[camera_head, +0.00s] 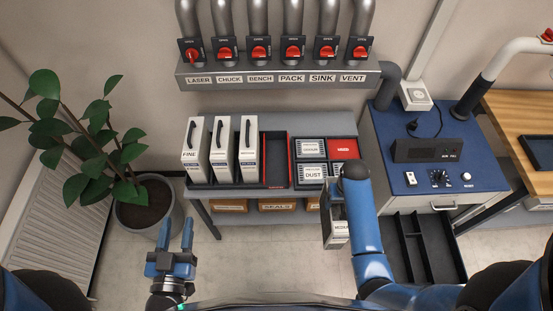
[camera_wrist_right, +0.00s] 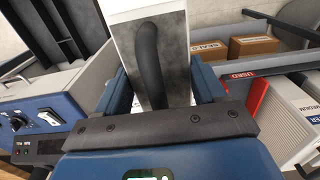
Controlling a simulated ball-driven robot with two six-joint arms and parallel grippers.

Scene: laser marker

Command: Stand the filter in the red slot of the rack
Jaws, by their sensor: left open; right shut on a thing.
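The rack (camera_head: 262,188) stands on the grey table, with several upright white filters in its left slots, one of them labelled FINE (camera_head: 192,150). The slot with the red lining (camera_head: 276,160) at the rack's right end is empty. My right gripper (camera_head: 338,205) is in front of the table, right of the rack, and is shut on a filter (camera_head: 338,232). That filter hangs below the table top, partly hidden by my arm. The right wrist view shows its black handle (camera_wrist_right: 150,65) between the fingers. My left gripper (camera_head: 174,240) is open and empty at the lower left.
A blue cabinet (camera_head: 395,165) with an open drawer (camera_head: 428,250) stands at the right. A potted plant (camera_head: 150,215) is at the left. Valves hang above.

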